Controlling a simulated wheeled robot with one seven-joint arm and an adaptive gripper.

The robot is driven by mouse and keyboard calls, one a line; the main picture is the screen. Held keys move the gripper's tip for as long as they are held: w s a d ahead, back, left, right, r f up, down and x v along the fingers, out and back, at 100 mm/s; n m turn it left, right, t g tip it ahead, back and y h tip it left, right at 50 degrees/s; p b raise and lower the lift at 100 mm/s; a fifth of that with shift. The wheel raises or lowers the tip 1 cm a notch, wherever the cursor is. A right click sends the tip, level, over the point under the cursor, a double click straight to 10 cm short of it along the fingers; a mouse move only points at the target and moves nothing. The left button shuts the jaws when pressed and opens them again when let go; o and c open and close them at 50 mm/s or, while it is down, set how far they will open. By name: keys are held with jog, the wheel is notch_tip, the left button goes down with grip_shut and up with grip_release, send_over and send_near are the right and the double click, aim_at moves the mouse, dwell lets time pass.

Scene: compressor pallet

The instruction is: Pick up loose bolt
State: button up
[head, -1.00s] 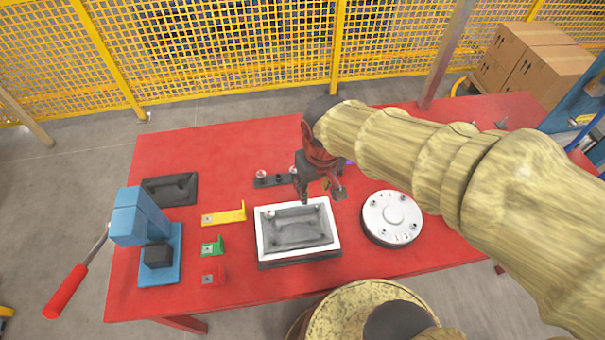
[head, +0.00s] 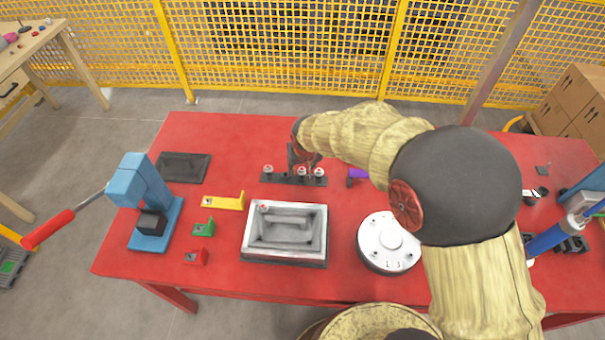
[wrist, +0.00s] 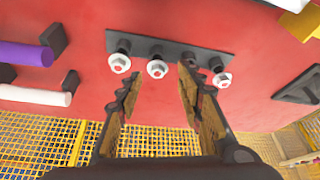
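A dark bolt rack (head: 283,180) lies on the red table behind the grey housing and also shows in the wrist view (wrist: 180,45). Three bolts with pale flanged heads and reddish centres stand in it: a left bolt (head: 268,169), a middle bolt (head: 300,172) and a right bolt (head: 318,173). My gripper (wrist: 158,76) is open and empty. In the wrist view the middle bolt (wrist: 157,68) appears between its fingertips; contact cannot be told. In the head view my arm partly hides my gripper (head: 300,162) over the rack. Another bolt (head: 263,206) sits at the housing's corner.
The grey housing (head: 312,257) stands in front of the rack. A round pale cover (head: 388,243) is to its right. A purple-handled item (head: 357,173) lies right of the rack. Yellow, green and red brackets and a blue press (head: 148,205) stand left.

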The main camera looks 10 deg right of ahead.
aim_at(302, 169)
jog(key=x, duration=0.1)
jog(key=b+x, duration=0.1)
jog(key=x, duration=0.1)
jog(key=shift+w+d+f, duration=0.15)
jog(key=shift+d+f, duration=0.1)
jog(key=shift+f, duration=0.1)
jog(key=shift+w+f+b, duration=0.25)
jog(key=shift+f+b, duration=0.15)
jog(key=shift+f, duration=0.05)
jog(key=shift+r, duration=0.1)
jog(key=shift+c, duration=0.7)
jog(key=c, duration=0.7)
grip_shut()
